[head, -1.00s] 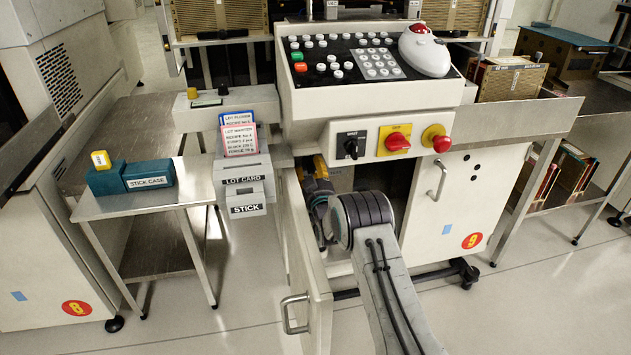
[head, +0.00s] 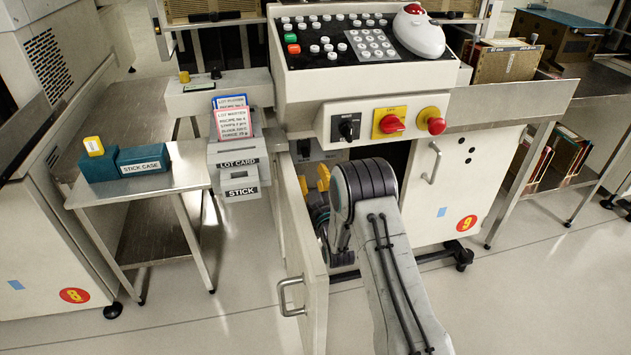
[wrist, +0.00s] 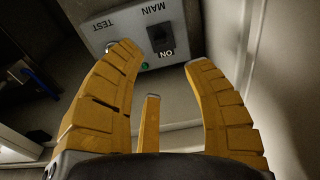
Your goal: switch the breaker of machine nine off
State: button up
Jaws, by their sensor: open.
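Machine nine bears a red disc with a 9 (head: 466,222). Its left cabinet door (head: 308,270) stands open. My gripper (head: 322,178) is inside the opening, partly hidden by my arm. In the wrist view, my yellow fingers (wrist: 165,55) are open and empty, spread before a grey panel (wrist: 195,25). The black breaker switch (wrist: 160,37) sits on this panel between the fingertips, apart from them as far as I can see. Its labels, MAIN and ON, appear upside down. A small green spot (wrist: 145,66) is near ON. A round part by TEST is partly hidden by the left finger.
Above the opening are a black knob (head: 346,127), a red-and-yellow rotary switch (head: 390,123) and a red button (head: 436,122). The card holder (head: 235,165) hangs left of the door. Cabinet walls close in around my gripper. A blue cable (wrist: 40,82) shows at left.

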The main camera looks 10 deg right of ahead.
aim_at(306, 155)
jog(key=shift+s, duration=0.4)
jog(key=shift+g, duration=0.6)
jog(key=w+p, duration=0.1)
jog(key=w, duration=0.1)
jog(key=w+r+p, duration=0.1)
jog(key=w, duration=0.2)
jog(key=shift+w+a, duration=0.1)
jog(key=shift+w, duration=0.05)
jog(key=shift+w+r+b, duration=0.1)
jog(key=shift+w+b, duration=0.9)
jog(key=shift+w, duration=1.95)
jog(key=shift+c, duration=0.3)
